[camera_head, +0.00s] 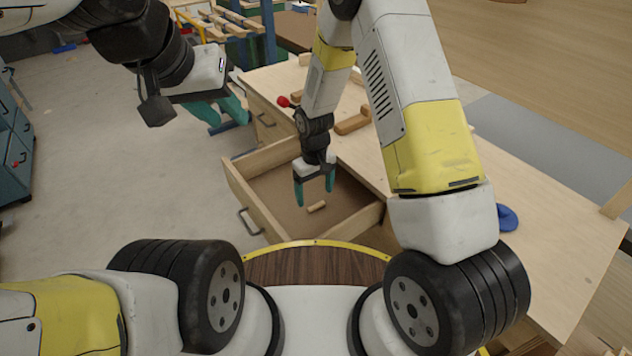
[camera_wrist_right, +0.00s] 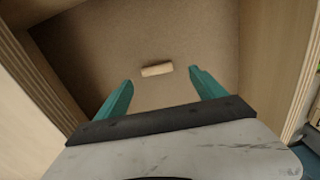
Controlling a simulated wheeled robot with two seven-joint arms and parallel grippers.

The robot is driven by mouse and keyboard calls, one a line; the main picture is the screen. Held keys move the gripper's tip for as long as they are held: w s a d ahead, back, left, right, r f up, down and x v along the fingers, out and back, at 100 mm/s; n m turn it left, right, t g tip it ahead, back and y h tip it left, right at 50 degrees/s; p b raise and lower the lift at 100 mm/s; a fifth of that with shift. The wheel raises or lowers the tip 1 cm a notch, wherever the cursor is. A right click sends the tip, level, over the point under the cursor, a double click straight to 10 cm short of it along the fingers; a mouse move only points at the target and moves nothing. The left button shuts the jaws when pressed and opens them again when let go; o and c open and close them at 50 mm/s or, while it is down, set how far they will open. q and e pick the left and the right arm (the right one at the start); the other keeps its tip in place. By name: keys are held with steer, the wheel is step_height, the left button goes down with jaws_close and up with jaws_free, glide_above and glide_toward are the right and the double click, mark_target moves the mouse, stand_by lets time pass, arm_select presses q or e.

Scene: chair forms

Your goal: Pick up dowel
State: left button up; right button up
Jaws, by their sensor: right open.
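A short light-wood dowel (camera_head: 317,207) lies on the floor of an open drawer (camera_head: 262,212). In the right wrist view the dowel (camera_wrist_right: 157,70) lies beyond the fingertips, between their lines and apart from both. My right gripper (camera_head: 315,198) points down into the drawer, open and empty, with its teal fingers (camera_wrist_right: 160,82) spread above the dowel. My left gripper (camera_head: 228,118) is at the upper left, away from the drawer, over the floor. Its teal fingers show, but whether they are apart is unclear.
The drawer walls (camera_wrist_right: 34,66) stand close around my right gripper. The wooden workbench (camera_head: 480,205) extends to the right, with wooden blocks (camera_head: 352,122), a red-headed tool (camera_head: 284,102) and a blue object (camera_head: 507,217) on it. Grey floor (camera_head: 110,170) is open at left.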

mark_target(316, 205)
steer(key=f, duration=0.5)
steer(key=shift+w+d, duration=0.2)
steer(key=shift+d, duration=0.05)
steer(key=c, duration=1.4)
